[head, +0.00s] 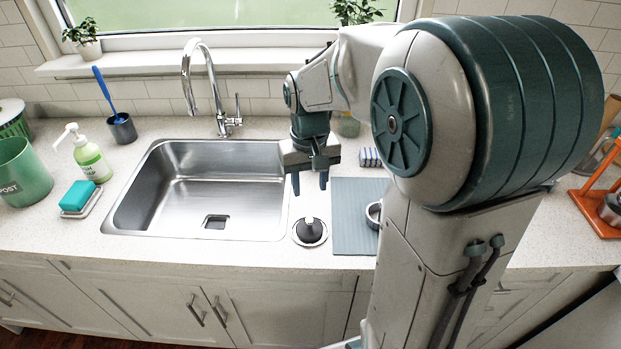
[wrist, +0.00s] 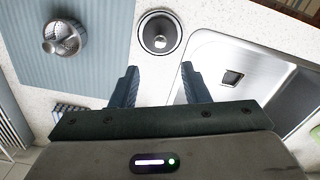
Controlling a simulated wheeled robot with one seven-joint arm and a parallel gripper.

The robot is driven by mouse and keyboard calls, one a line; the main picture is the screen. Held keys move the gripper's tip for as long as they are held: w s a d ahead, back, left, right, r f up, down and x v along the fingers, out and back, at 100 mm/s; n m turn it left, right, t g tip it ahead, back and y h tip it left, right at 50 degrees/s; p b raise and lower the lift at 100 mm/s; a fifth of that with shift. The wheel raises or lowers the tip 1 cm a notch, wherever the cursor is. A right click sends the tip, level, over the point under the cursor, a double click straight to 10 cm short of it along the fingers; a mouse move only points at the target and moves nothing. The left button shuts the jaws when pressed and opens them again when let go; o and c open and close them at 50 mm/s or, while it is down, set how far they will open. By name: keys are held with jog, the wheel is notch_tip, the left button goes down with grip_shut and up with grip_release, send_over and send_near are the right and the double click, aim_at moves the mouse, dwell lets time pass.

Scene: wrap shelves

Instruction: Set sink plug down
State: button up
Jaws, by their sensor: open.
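The sink plug (head: 309,231) is dark with a small knob on top. It stands upright inside a round, metal-rimmed ring or dish on the counter, just right of the sink (head: 205,190). In the wrist view the plug (wrist: 159,36) appears from above as a dark disc with a bright knob, in front of the fingertips. My gripper (head: 309,182) is open and empty above the plug, apart from it. Its two fingers also show in the wrist view (wrist: 160,72) with nothing between them.
A grey-blue ribbed mat (head: 350,215) lies right of the plug, with a metal strainer (wrist: 64,36) on it. The tall faucet (head: 205,85) stands behind the sink. A soap bottle (head: 91,160), teal sponge (head: 77,196) and green bin (head: 22,175) stand at left.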

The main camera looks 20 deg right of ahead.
jog(key=s+r+t, duration=0.3)
jog(key=s, duration=1.1)
jog(key=shift+s+r, duration=0.15)
jog(key=shift+s, duration=0.05)
jog(key=shift+d, duration=0.1)
jog(key=shift+c, duration=0.6)
